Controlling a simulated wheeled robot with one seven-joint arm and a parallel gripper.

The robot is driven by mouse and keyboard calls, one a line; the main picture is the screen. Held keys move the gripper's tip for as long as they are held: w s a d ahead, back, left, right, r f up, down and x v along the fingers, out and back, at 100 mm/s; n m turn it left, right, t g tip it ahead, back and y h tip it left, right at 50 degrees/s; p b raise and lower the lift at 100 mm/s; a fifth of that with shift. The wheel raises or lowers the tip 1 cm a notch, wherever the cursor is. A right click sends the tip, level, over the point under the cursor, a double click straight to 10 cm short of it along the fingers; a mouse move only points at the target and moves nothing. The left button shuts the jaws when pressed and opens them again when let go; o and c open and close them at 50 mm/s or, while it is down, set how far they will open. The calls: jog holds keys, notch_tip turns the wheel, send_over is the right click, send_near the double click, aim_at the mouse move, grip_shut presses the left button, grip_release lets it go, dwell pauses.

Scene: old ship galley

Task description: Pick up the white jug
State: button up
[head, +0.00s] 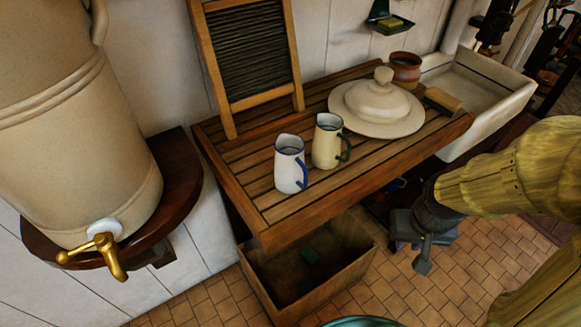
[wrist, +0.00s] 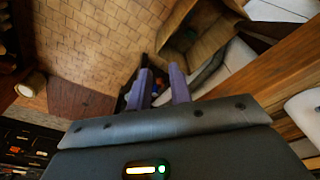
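The white jug (head: 288,168), with a blue handle and blue rim, stands upright on the slatted wooden counter near its front edge. A cream jug (head: 325,145) with a dark green handle stands close behind it to the right. My gripper (head: 423,258) is to the right of the counter, in front of its right end and well apart from both jugs. In the wrist view my gripper (wrist: 160,90) shows two purple fingers apart with nothing held between them. Neither jug can be made out in the wrist view.
A lidded cream dish (head: 378,120), a brown pot (head: 405,68) and a washboard (head: 252,60) are on the counter. A white sink (head: 490,110) adjoins at right. A large urn with a brass tap (head: 105,250) stands left. A wooden crate (head: 270,290) sits below.

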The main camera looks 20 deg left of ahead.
jog(key=a+f+n+g+h+p, duration=0.2)
jog(key=a+n+g+h+p, duration=0.1)
jog(key=a+n, duration=0.45)
jog(key=n+t+h+p, duration=0.5)
jog(key=n+t+h, duration=0.2)
jog(key=n+t, duration=1.1)
send_near(305, 182)
jog(key=s+a+n+g, duration=0.1)
jog(key=s, duration=0.1)
jog(key=s+a+r+n, duration=0.1)
jog(key=s+a, duration=0.1)
jog(key=shift+s+a+r+g, duration=0.1)
jog(key=shift+s+a+g, duration=0.05)
jog(key=shift+g, duration=0.25)
jog(key=p+x, duration=0.5)
jog(key=x, duration=0.6)
jog(key=shift+w+r, duration=0.15)
jog(key=shift+w, duration=0.2)
jog(key=shift+w+d, duration=0.25)
jog(key=shift+d, duration=0.1)
